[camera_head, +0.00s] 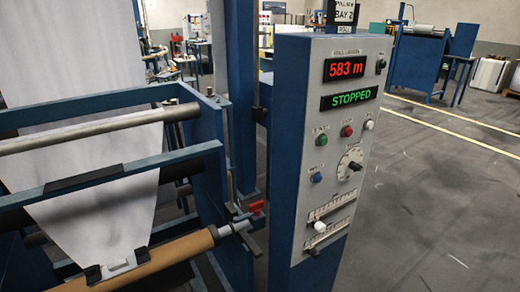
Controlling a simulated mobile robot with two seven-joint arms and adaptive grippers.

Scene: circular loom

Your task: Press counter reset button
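The control panel (338,110) stands upright right of centre, with a light grey face on a blue cabinet. Its red counter display (345,68) reads 583 m, and a green status display (349,96) below reads STOPPED. A small dark control (380,66) sits right of the counter. Below are a green button (320,141), a red button (347,131), a pale button (369,125) and a blue button (316,178). Their small labels are too blurred to read, so I cannot tell which is the counter reset. Neither gripper is in view.
A white dial (350,162) and a slider with a white knob (319,226) are lower on the panel. The loom's blue frame, white fabric (80,150) and brown roll tube (165,258) fill the left. A red handle (257,206) is beside the cabinet. Open floor (430,200) lies right.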

